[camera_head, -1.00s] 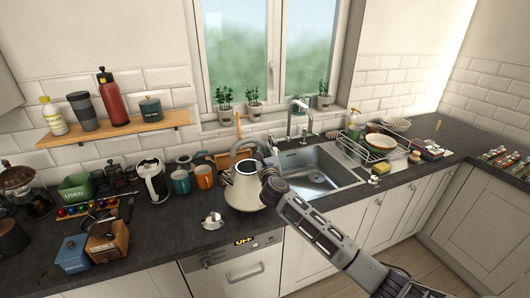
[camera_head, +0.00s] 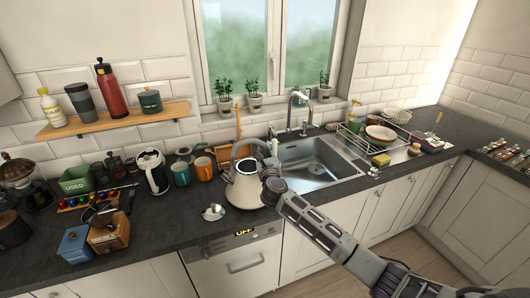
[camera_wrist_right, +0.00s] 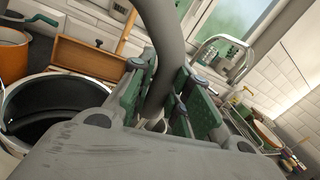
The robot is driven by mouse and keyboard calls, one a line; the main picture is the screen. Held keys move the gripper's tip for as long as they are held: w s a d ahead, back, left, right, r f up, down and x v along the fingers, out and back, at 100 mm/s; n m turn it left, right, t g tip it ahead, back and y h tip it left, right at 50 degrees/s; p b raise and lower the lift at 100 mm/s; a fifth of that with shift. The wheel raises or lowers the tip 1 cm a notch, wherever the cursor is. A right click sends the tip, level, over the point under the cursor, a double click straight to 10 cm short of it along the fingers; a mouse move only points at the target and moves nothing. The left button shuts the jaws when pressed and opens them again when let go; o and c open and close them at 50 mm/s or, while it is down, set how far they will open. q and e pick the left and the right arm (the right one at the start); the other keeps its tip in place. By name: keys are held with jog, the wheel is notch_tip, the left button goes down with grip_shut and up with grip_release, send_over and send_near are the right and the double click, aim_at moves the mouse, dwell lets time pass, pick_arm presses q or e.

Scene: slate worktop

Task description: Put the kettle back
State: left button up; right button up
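The cream kettle (camera_head: 243,188) is upright over the worktop's front part, left of the sink. I cannot tell whether its bottom touches the worktop. Its top is open and dark inside in the right wrist view (camera_wrist_right: 60,105). My right gripper (camera_head: 270,172) is at the kettle's right side. In the right wrist view the gripper's green-padded fingers (camera_wrist_right: 163,105) are closed around the thick grey curved handle (camera_wrist_right: 162,35). My left gripper is out of view.
A small shiny round item (camera_head: 214,212) lies left of the kettle. Orange (camera_head: 203,172) and teal (camera_head: 180,174) mugs and a white-and-black jug (camera_head: 153,172) stand behind left. The sink (camera_head: 310,165) and dish rack (camera_head: 372,142) are right. Bare worktop (camera_head: 175,215) lies front left.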

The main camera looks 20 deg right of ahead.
jog(key=o, duration=0.5)
jog(key=shift+s, duration=0.1)
jog(key=shift+c, duration=0.2)
jog(key=shift+r, duration=0.1)
jog(key=b+v, duration=0.1)
jog(key=v, duration=1.1)
dwell(0.6)
